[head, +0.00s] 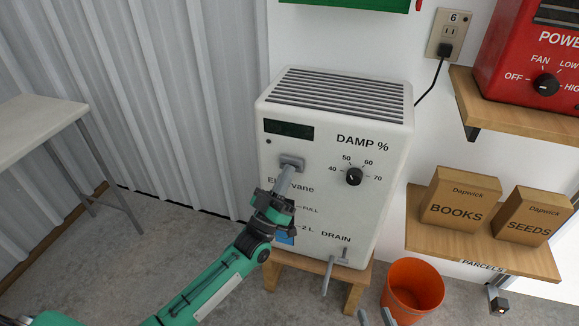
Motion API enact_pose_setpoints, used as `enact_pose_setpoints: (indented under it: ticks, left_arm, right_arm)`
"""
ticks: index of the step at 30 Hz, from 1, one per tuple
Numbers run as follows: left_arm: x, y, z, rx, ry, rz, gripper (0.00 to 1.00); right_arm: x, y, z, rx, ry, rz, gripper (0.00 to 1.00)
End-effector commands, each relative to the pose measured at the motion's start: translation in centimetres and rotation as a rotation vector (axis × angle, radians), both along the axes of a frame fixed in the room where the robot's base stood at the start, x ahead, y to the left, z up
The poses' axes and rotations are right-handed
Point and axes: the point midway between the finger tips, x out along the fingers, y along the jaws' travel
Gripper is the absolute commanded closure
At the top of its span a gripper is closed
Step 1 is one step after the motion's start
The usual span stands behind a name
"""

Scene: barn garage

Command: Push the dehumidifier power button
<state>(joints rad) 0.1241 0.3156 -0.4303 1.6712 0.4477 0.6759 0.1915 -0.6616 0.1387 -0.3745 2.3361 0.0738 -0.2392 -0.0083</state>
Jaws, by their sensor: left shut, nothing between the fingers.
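The dehumidifier (335,165) is a white box with a slatted top, standing on a small wooden stool (355,285). Its front has a dark display (289,128), a DAMP % dial (354,177) and a DRAIN tap (338,260). A grey square piece (292,161) sits below the display; I take it for the power button or its surround. My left gripper (287,172) is shut and empty, its tips at this piece and partly covering it; whether they press it I cannot tell. My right gripper (376,317) shows only its two tips at the bottom edge, spread apart and empty.
An orange bucket (413,287) stands right of the stool. Wall shelves at the right hold two cardboard boxes (459,200) and a red heater (530,60). A black cord runs to a wall outlet (449,35). A table (35,130) stands at the left; floor between is clear.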

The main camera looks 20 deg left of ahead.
Motion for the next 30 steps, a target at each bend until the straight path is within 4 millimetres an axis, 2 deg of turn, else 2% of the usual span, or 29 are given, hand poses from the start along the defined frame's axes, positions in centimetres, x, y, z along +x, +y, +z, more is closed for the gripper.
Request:
enact_pose_setpoints:
  ticks: [18,30]
  left_arm:
    - [-5.6,0.2,0.1,0.001,0.002,0.0,1.0]
    - [-6.0,0.2,0.0,0.001,0.001,0.0,1.0]
  right_arm:
    - [0.0,0.0,2.7,0.0,-0.001,0.0,0.64]
    - [0.0,0.0,2.7,0.0,-0.001,0.0,0.64]
